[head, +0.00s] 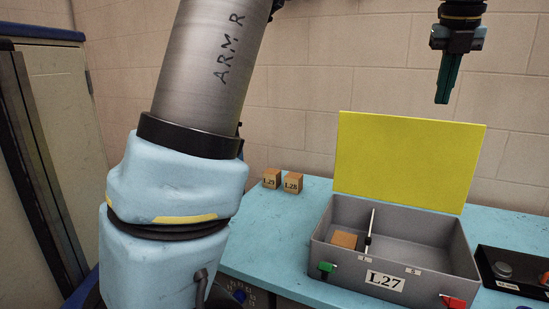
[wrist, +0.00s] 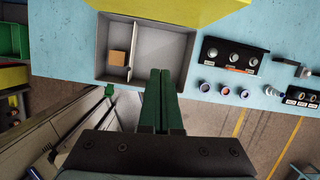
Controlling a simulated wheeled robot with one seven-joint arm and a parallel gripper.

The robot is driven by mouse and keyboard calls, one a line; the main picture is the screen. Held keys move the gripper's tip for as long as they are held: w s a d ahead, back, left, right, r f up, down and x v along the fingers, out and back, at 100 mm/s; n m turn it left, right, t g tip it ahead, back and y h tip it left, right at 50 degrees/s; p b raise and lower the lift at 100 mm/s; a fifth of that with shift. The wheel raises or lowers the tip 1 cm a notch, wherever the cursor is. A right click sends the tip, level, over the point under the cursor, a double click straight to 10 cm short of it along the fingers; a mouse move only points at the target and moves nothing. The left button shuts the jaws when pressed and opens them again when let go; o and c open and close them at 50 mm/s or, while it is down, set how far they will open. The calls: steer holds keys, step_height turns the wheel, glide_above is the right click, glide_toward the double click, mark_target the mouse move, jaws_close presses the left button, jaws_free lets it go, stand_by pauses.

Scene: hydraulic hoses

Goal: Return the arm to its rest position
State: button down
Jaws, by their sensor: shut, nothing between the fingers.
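My arm, a grey and light-blue link marked "ARM R" (head: 221,62), fills the left part of the head view.
An open grey box labelled L27 (head: 384,280) with a raised yellow lid (head: 408,160) stands on the blue bench (head: 262,228). A wooden block (head: 343,240) lies in its left compartment. Blocks L29 (head: 271,179) and L28 (head: 293,184) stand behind. A black knob panel (head: 510,268) is at right.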

steer(key=w+a+f+n+g+y+b, duration=0.1)
steer(key=w+a+f+n, duration=0.2)
steer(key=a+f+n, duration=0.65)
steer(key=w+a+f+n, duration=0.3)
steer(key=a+f+n, duration=0.55)
steer(key=a, duration=0.25)
steer(key=s+a+f+n, duration=0.4)
steer(key=a+f+n, duration=0.2)
steer(key=a+n, duration=0.3)
steer(key=s+a+f+n+b, duration=0.1)
steer(key=s+a+f+n, duration=0.4)
steer(key=a+n, duration=0.5)
step_height(320, 180, down, 2)
steer(key=shift+s+a+f+n+g, duration=0.1)
steer(key=shift+s+a+n+g, duration=0.2)
steer(key=shift+n, duration=0.7)
